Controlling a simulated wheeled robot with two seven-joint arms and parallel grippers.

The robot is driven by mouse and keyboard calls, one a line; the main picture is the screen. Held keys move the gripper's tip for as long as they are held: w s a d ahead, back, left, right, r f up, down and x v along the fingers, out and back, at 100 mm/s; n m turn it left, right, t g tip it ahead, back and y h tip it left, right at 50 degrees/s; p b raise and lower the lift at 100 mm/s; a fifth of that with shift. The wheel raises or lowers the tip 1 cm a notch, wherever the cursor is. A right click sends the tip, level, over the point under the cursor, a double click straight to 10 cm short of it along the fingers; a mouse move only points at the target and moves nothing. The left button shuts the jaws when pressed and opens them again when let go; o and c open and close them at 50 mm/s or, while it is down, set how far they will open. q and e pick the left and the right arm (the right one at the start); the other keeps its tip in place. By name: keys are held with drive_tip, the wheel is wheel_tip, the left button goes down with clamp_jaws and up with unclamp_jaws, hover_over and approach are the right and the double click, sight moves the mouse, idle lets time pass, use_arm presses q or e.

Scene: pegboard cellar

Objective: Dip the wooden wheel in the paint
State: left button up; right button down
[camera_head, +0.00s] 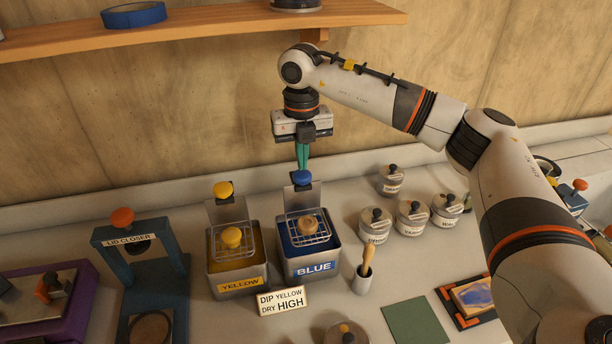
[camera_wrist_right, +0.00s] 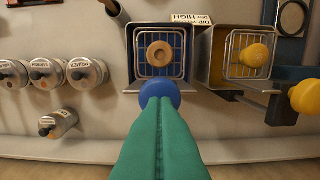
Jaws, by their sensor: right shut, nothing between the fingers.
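The bare wooden wheel (camera_head: 308,226) lies in a wire basket (camera_head: 322,238) at the blue tin (camera_head: 312,268). It also shows in the wrist view (camera_wrist_right: 160,54). A blue knob (camera_head: 301,177) tops the basket's back plate. My right gripper (camera_head: 302,167) is shut and empty, its green fingers pointing down just over this knob; whether they touch it I cannot tell. In the wrist view the knob (camera_wrist_right: 160,92) shows just beyond the fingertips. The yellow tin (camera_head: 238,283) beside it has its own basket with a yellow round piece (camera_head: 231,236) and a yellow knob (camera_head: 223,189).
A sign (camera_head: 281,301) reading "DIP YELLOW DRY HIGH" stands before the tins. The blue lid closer (camera_head: 128,239) is left. Several lidded jars (camera_head: 411,217), a brush cup (camera_head: 362,280) and a green mat (camera_head: 417,320) are right. A wooden shelf (camera_head: 215,30) hangs above, behind.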

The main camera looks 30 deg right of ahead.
drive_tip(key=shift+f+b, duration=3.15)
drive_tip(key=shift+f, duration=1.75)
drive_tip(key=shift+r, duration=0.15)
drive_tip(key=shift+r+p, duration=3.2)
drive_tip(key=shift+r, duration=1.7)
wheel_tip(320, 180, up, 5)
drive_tip(key=p, duration=0.3)
hover_over(302, 191)
drive_tip(key=shift+w+d, duration=0.1)
